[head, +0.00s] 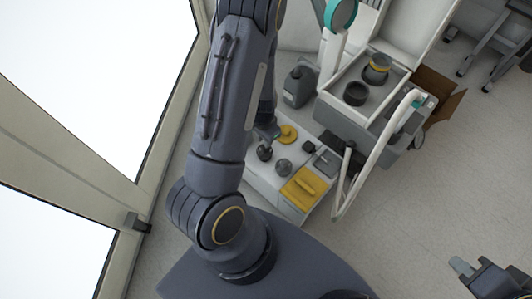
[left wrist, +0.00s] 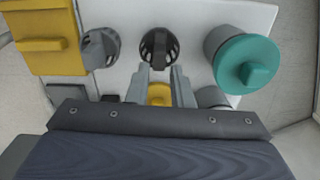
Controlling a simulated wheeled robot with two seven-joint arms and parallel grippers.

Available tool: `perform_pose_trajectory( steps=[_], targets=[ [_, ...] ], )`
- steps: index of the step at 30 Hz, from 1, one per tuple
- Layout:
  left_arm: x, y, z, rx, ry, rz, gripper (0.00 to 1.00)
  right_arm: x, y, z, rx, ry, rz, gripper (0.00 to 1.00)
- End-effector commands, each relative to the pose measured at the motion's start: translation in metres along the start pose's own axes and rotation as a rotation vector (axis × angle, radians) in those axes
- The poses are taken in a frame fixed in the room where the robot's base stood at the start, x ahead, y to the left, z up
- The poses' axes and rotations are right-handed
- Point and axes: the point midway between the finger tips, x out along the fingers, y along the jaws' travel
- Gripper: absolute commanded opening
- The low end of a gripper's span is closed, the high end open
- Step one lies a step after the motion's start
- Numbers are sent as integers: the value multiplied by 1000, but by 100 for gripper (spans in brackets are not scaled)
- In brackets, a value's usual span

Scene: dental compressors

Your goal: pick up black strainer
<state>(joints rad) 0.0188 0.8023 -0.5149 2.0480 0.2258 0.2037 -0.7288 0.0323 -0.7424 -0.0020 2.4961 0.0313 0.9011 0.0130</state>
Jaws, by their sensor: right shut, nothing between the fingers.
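The black strainer (left wrist: 159,46) stands on the white cabinet top, just ahead of my left fingertips in the left wrist view. In the head view the black strainer (head: 264,154) sits just below my left gripper (head: 267,132), partly by the arm. My left gripper (left wrist: 161,72) is open, with its two fingers apart and no object held between them. Whether the fingertips touch the strainer I cannot tell. My right gripper (head: 462,267) is shut and empty at the lower right of the head view, far from the cabinet.
A grey strainer-like part (left wrist: 100,48) stands left of the black one, near a yellow tray (left wrist: 45,30). A teal-lidded jar (left wrist: 246,62) stands close on the right. A yellow round piece (head: 288,133) and a dark jug (head: 299,86) are nearby. Open floor lies right.

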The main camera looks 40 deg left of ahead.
Motion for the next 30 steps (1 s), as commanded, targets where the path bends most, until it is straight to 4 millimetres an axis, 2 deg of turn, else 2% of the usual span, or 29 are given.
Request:
perform_pose_trajectory(
  steps=[12, 20, 24, 30],
  targets=[
    [54, 1, -1, -3, -1, 2, 20, 27, 12, 14, 0, 0, 0, 0],
    [55, 1, -2, -3, 1, 2, 20, 26, 12, 13, 0, 0, 0, 0],
    [55, 1, -1, -3, 1, 2, 2, 26, 12, 13, 0, 0, 0, 0],
    [55, 1, -1, -3, 1, 2, 0, 26, 12, 13, 0, 0, 0, 0]
  ],
)
